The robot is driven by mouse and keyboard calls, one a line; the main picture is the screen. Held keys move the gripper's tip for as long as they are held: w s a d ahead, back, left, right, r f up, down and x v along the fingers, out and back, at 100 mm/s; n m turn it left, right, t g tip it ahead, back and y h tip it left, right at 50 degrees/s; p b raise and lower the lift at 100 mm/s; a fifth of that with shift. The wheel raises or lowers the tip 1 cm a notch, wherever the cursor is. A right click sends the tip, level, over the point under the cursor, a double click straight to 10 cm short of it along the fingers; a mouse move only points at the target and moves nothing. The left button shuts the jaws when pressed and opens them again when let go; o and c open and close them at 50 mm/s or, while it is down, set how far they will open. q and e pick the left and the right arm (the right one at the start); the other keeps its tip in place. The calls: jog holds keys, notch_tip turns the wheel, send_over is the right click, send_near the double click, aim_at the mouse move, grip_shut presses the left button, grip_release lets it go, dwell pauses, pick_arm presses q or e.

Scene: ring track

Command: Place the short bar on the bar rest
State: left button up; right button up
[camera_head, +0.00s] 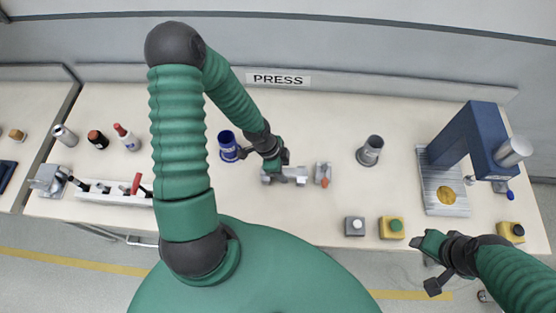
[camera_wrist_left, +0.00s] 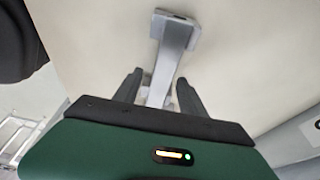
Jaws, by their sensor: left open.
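A grey metal piece (camera_head: 298,174) with a long narrow body lies on the bench under my left gripper (camera_head: 280,174). In the left wrist view, this grey piece (camera_wrist_left: 175,42) has a wider block at its far end, and its near part lies between the two dark fingers of my left gripper (camera_wrist_left: 158,92). The fingers are apart, with a gap on each side. I cannot tell whether this is the bar, the rest, or both. A small grey stand (camera_head: 322,170) with an orange-red part is just to the right.
A blue cup (camera_head: 228,147) stands left of the left gripper and a grey cup (camera_head: 371,150) to the right. A blue press (camera_head: 470,140) stands at right. Button boxes (camera_head: 391,227) line the front edge. A white rack (camera_head: 115,192) and bottles are at left.

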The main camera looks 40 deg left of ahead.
pick_arm(q)
jog(key=a+p+v, duration=0.1)
jog(key=p+v, duration=0.1)
jog(key=v, duration=0.9)
jog(key=s+d+r+n+y, duration=0.2)
jog(key=d+r+n, duration=0.6)
jog(key=r+n, duration=0.2)
jog(key=shift+s+r+n+t+y, duration=0.2)
jog(key=shift+s+n+t+y, duration=0.2)
jog(key=shift+n, duration=0.4)
pick_arm(e)
jog(key=shift+a+v, duration=0.2)
jog(key=shift+v, duration=1.15)
pick_arm(q)
jog(key=shift+w+a, duration=0.1)
jog(key=shift+a, duration=0.05)
pick_arm(e)
jog(key=shift+w+a, duration=0.15)
jog(key=shift+w, duration=0.1)
pick_arm(q)
jog(key=shift+a, duration=0.1)
jog(key=shift+c, duration=0.4)
pick_arm(e)
jog(key=shift+a, duration=0.1)
